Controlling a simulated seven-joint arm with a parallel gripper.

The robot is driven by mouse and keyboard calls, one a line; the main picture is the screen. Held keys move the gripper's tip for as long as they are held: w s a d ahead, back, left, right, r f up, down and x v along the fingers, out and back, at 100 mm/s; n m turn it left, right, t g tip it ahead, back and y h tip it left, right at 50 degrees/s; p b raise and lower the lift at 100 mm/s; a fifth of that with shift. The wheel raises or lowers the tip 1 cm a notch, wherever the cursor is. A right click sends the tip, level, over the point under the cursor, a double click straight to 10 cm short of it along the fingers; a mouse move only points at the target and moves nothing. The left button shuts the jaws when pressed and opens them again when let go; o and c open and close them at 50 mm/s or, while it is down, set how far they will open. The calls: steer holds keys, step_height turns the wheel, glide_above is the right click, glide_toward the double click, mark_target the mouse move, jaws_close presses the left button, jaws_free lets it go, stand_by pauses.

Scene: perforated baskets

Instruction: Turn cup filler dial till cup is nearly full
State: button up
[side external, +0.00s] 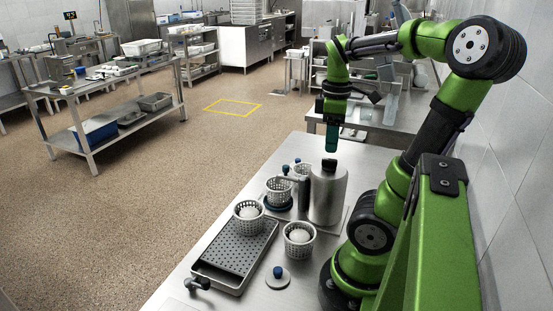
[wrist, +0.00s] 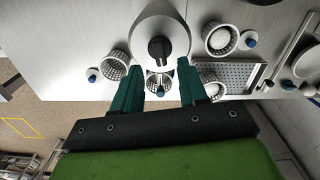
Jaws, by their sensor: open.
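The filler is a grey metal cylinder (side external: 328,198) on the steel table, with a black dial (side external: 329,164) on top and a spout reaching left. The wrist view shows the cylinder (wrist: 148,28) and dial (wrist: 161,49) from above. A perforated light basket (side external: 277,193), seemingly the cup, stands by the spout on a dark blue disc; it also shows between my fingers in the wrist view (wrist: 158,87). A pale shape is inside; its fill level is unclear. My gripper (side external: 331,151) points down just above the dial. Its teal fingers (wrist: 160,70) are apart and empty; contact is not clear.
A perforated drip tray (side external: 233,262) lies at the front left with one basket (side external: 248,217) on it. Another basket (side external: 299,242) stands right of the tray. A small blue-knobbed lid (side external: 278,279) lies in front. The white wall is close on the right.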

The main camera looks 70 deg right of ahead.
mark_target(330, 159)
step_height(330, 159, down, 5)
steer(key=shift+f, duration=0.1)
stand_by(0.3)
jaws_close()
